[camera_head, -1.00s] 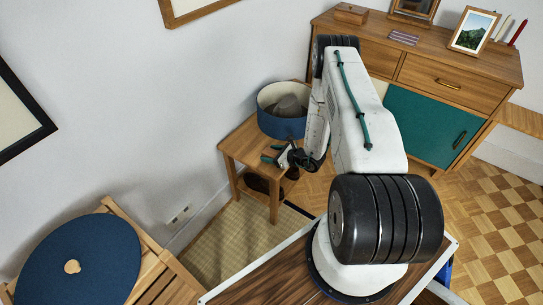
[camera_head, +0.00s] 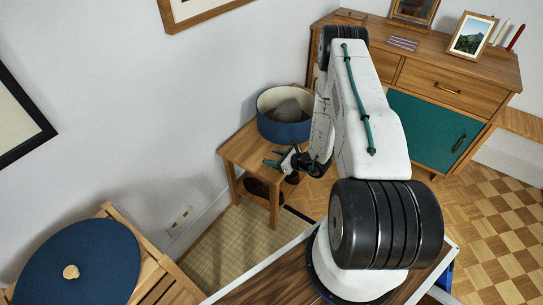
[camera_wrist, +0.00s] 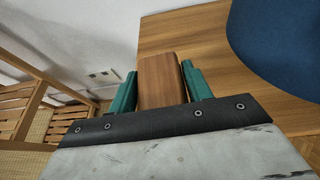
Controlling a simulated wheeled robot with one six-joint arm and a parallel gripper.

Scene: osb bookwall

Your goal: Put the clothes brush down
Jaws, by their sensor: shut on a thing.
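The clothes brush (camera_wrist: 160,78) shows in the wrist view as a plain brown wooden body. My gripper (camera_wrist: 159,90) is shut on it, with one green finger on each side. In the head view my gripper (camera_head: 277,160) is at the front right edge of the small wooden side table (camera_head: 237,151). The tabletop also shows in the wrist view (camera_wrist: 195,32), behind and right of the brush. I cannot tell whether the brush touches it. The brush's bristles are hidden, and I cannot make the brush out in the head view.
A round blue hatbox (camera_head: 284,131) with a grey hat inside stands at the back of the side table. It is close on the right in the wrist view (camera_wrist: 285,45). Dark shoes (camera_head: 256,187) are under the table. A wooden sideboard (camera_head: 440,75) stands at the back right.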

